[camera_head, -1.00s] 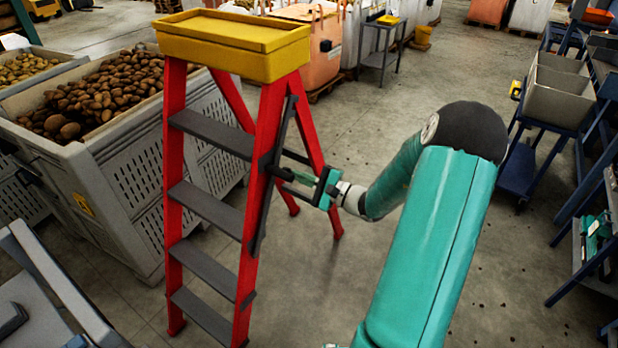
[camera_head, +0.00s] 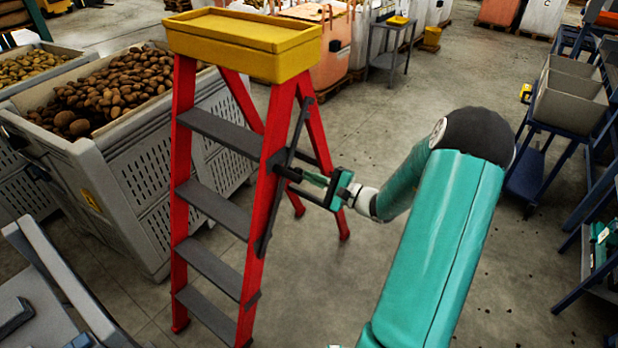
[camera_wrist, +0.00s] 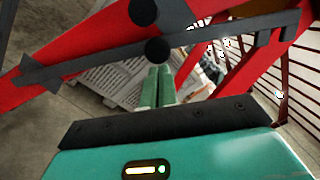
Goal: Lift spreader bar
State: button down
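A red stepladder (camera_head: 183,160) with grey treads and a yellow top tray stands upright in the head view. The dark spreader bar (camera_head: 267,228) runs steeply along its right side. In the wrist view the bar (camera_wrist: 215,38) crosses in front of the red rail, with two round black knobs, the lower one (camera_wrist: 157,50) near my fingertips. My gripper (camera_head: 300,176) is at the bar's right side, about mid-ladder. Its green fingers (camera_wrist: 157,85) are together, pointing at the lower knob. Whether anything is pinched between the tips cannot be seen.
A grey bin (camera_head: 150,165) heaped with potatoes stands close behind the ladder on the left. A blue rack with grey bins (camera_head: 565,95) stands at the right. A small grey table (camera_head: 390,55) is at the back.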

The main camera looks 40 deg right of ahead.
jog(key=v, duration=1)
jog(key=shift+d+f, duration=0.35)
jog(key=shift+d, duration=0.15)
jog(key=s+a+r+n+g+y, duration=0.1)
jog(key=a+r+n+g, duration=0.25)
jog(key=a, duration=0.45)
jog(key=s+a+r+n+g, duration=0.1)
jog(key=a+r+n+g, duration=0.1)
jog(key=a+n+g, duration=0.45)
jog(key=s+a+r+n+g+y, duration=0.1)
jog(key=a+r+g, duration=0.15)
jog(key=a, duration=0.65)
jog(key=s+a+r+n+t+h, duration=0.1)
jog(key=s+a+r+n+h, duration=0.5)
jog(key=s+r+h, duration=0.3)
jog(key=shift+s+a+r+n+h, duration=0.3)
jog(key=shift+s+a+n+h, duration=0.1)
jog(key=shift+s+n, duration=0.45)
jog(key=shift+w, duration=0.1)
